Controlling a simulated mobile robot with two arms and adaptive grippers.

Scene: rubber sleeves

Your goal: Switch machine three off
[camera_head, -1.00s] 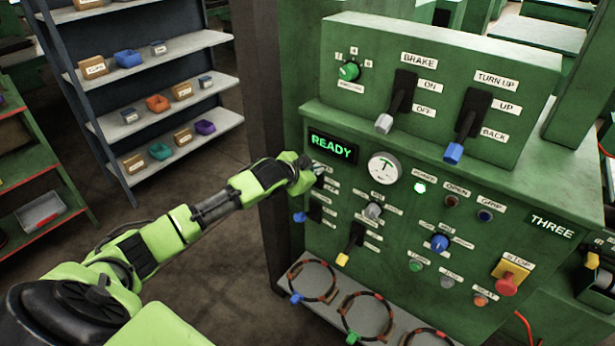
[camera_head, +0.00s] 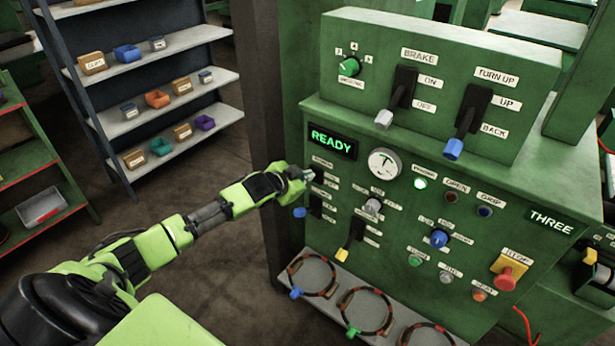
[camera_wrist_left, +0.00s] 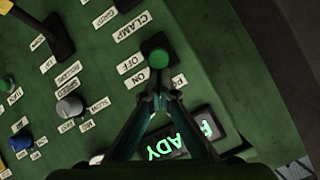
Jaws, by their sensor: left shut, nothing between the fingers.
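Machine three (camera_head: 400,250) is a green console with a THREE plate (camera_head: 551,222). Its display (camera_head: 331,142) is lit and reads READY, and a green lamp (camera_head: 420,183) glows. My left gripper (camera_head: 308,175) is at the panel's upper left, just below the display, and hides the control there. In the left wrist view its fingers (camera_wrist_left: 158,98) are shut and empty. Their tips are at a round green knob (camera_wrist_left: 158,58) beside OFF and ON labels; I cannot tell whether they touch it. My right gripper is not in view.
Close to the gripper are a blue-tipped lever (camera_head: 300,212), a yellow-tipped lever (camera_head: 342,254) and a grey knob (camera_head: 373,206). A red stop button (camera_head: 506,280) is at the lower right. A ledge with rings (camera_head: 313,276) juts out below. Shelves (camera_head: 190,50) stand at left.

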